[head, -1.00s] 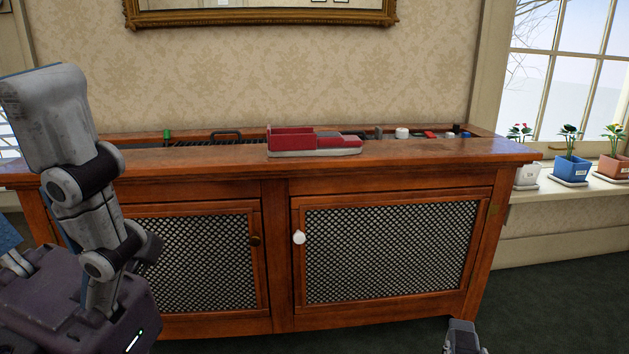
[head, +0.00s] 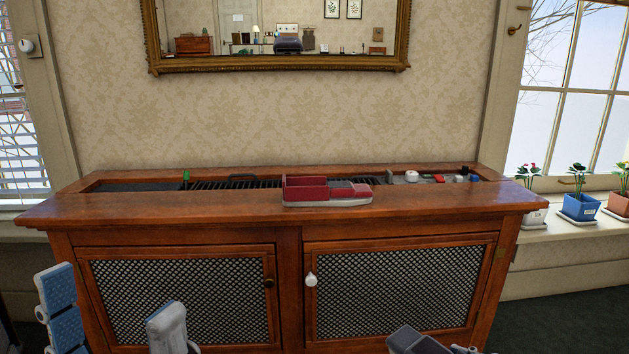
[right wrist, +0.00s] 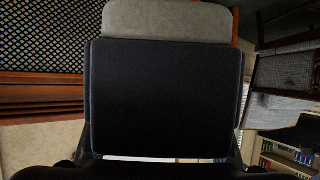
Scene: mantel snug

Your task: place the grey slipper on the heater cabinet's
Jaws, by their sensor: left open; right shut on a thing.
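The wooden heater cabinet (head: 160,208) stands ahead against the wall, with two mesh doors and a recessed top with a dark grille. My left gripper (head: 60,300) is open and empty at the lower left, in front of the cabinet. In the right wrist view, my right gripper (right wrist: 165,155) is shut on a broad dark thing with a rounded grey end, which I take for the grey slipper (right wrist: 168,20). It hides most of the fingers. In the head view, a grey shape at the bottom edge is cut off, so I cannot tell if it is the slipper.
A red, truck-like object with a grey base (head: 305,190) sits on the cabinet's front ledge. Small items, including a white round one (head: 411,176), lie at the top's right end. Flowerpots (head: 578,207) stand on the right windowsill. The ledge's left part is clear.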

